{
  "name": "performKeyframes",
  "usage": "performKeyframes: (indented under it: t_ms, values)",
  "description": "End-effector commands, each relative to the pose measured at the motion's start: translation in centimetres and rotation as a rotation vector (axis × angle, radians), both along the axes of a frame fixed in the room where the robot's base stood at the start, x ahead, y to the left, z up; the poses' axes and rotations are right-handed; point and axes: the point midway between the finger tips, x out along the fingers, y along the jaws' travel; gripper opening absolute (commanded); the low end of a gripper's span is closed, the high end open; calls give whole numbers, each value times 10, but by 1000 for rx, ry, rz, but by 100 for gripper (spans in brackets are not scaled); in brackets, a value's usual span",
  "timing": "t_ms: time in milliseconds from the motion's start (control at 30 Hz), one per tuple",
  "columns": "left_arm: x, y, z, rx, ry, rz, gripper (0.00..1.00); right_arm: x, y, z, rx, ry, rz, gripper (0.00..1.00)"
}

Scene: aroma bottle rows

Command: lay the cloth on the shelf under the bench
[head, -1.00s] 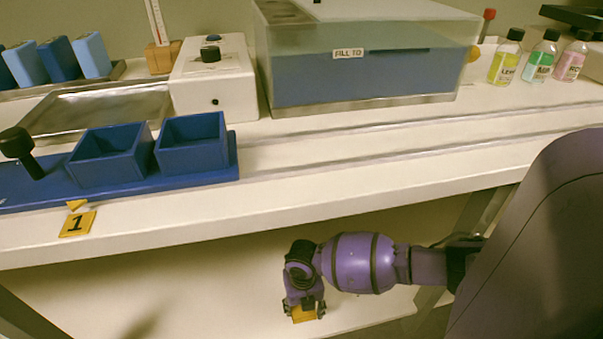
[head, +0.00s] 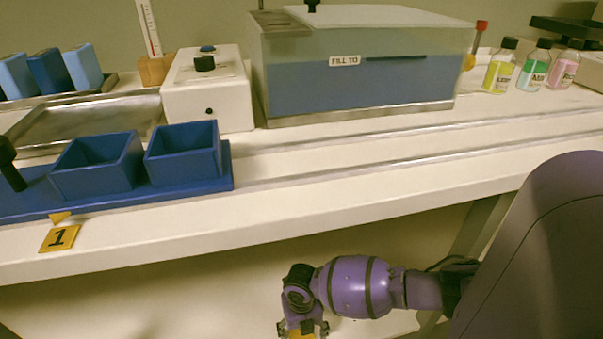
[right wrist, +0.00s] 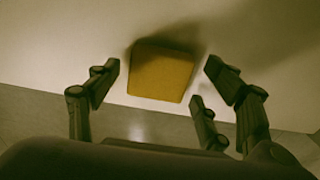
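The cloth (right wrist: 160,73) is a small yellow-orange square in the right wrist view. It appears to lie on the pale shelf (right wrist: 45,45) under the bench, with a dark shadow around its far edges. My right gripper (right wrist: 165,75) is open, its fingers spread on both sides of the cloth with visible gaps. In the head view, my right gripper (head: 303,328) is below the bench edge, with a bit of the cloth (head: 301,335) showing at the bottom of the picture. My left gripper is not in view.
The bench top (head: 330,195) overhangs my right arm. On it stand a blue rack with open boxes (head: 185,152), a white device (head: 207,95), a clear tank (head: 355,75) and several bottles (head: 500,70). A bench leg (head: 478,228) is near my right arm. The shelf left of my gripper looks clear.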

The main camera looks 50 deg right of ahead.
Motion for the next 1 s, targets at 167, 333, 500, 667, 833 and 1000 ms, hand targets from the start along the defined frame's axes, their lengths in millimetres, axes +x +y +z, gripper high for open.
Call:
performKeyframes:
  t_ms: [167,333,500,667,833,1000]
  values:
    - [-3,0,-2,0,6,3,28,0,0,0,0,0,0,73]
    - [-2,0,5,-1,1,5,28,1,0,15,-1,-2,0,73]
    - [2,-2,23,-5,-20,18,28,1,-1,52,-2,-5,2,73]
    - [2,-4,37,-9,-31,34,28,1,-1,87,-1,-4,2,73]
    - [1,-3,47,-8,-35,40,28,1,0,113,-1,-2,0,73]
    - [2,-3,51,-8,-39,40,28,0,0,123,1,1,0,73]
